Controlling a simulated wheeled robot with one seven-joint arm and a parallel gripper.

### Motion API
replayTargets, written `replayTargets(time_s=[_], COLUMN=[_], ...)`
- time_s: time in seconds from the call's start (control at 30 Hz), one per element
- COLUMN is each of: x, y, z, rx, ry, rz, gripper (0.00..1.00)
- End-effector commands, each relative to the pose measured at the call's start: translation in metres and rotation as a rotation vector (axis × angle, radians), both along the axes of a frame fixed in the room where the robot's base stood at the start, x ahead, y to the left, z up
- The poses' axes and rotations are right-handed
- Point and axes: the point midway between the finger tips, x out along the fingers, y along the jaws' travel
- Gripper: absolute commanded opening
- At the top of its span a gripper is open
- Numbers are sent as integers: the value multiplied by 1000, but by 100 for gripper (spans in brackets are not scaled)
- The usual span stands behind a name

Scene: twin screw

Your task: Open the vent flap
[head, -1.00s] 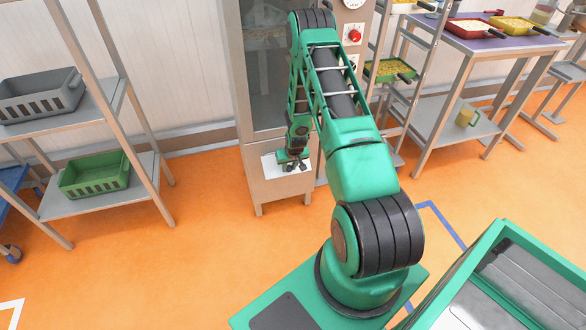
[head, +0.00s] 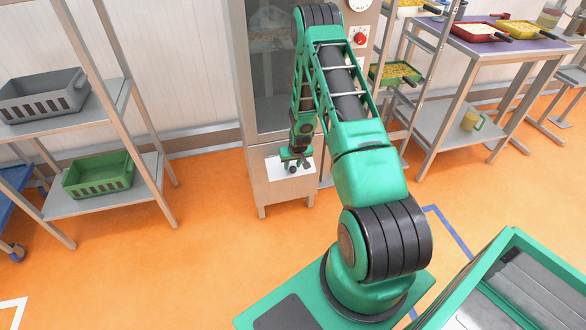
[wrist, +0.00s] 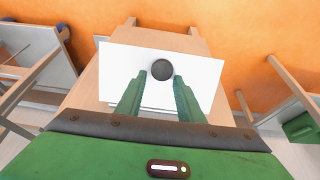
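The vent flap (wrist: 205,84) is a white rectangular plate with a dark round knob (wrist: 162,69) on it. In the head view the flap (head: 275,171) sits low on the front of a tall cabinet, partly hidden by my gripper (head: 295,163). In the wrist view my gripper (wrist: 161,78) is open, with its two green fingers pointing at the flap. The knob shows between and just beyond the fingertips, with a gap visible on either side. I cannot tell how far the fingertips are from the plate.
The cabinet (head: 285,195) has a glass door above and a red dial (head: 360,40). A shelf with a grey basket (head: 45,95) and a green basket (head: 98,175) stands left. A table (head: 500,45) with trays stands right. Orange floor before the cabinet is clear.

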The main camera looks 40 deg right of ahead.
Motion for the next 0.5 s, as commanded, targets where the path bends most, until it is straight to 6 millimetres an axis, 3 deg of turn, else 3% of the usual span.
replayTargets(time_s=[0.33, 0.5], x=[-4, -8], y=[2, 4], z=[-2, 9], rx=[5, 5], ry=[10, 10], rz=[0, 0], gripper=[44, 44])
